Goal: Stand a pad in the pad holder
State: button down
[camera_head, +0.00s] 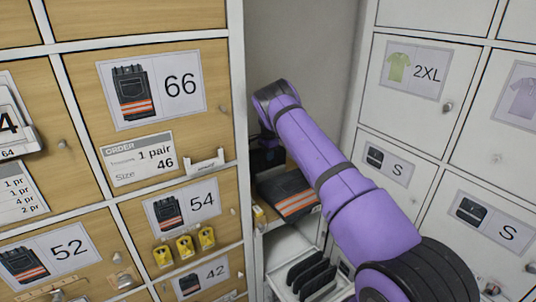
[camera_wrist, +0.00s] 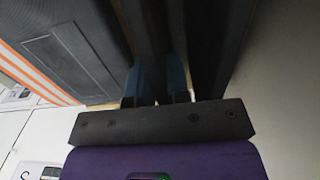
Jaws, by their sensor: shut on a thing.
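My gripper (camera_head: 268,157) is at the back of the corner niche, partly hidden behind my purple arm. In the wrist view, the blue fingers of my gripper (camera_wrist: 155,92) are closed on a dark, flat, upright thing (camera_wrist: 148,35). It looks like a black pad, but its outline is hard to make out. Several black pads (camera_head: 307,272) stand on edge in a row in a pale holder (camera_head: 277,287) at the bottom of the niche. My gripper is above and behind that holder, apart from it.
Folded dark work trousers with orange stripes (camera_head: 290,195) lie just below my gripper; they also show in the wrist view (camera_wrist: 65,50). Wooden lockers (camera_head: 150,40) flank the niche on the left, white lockers (camera_head: 425,125) on the right. Yellow tags (camera_head: 185,246) hang on the left lockers.

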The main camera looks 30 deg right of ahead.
jog(key=c, duration=1)
grip_release()
notch_tip(320, 180, up, 11)
jog(key=shift+f, duration=0.1)
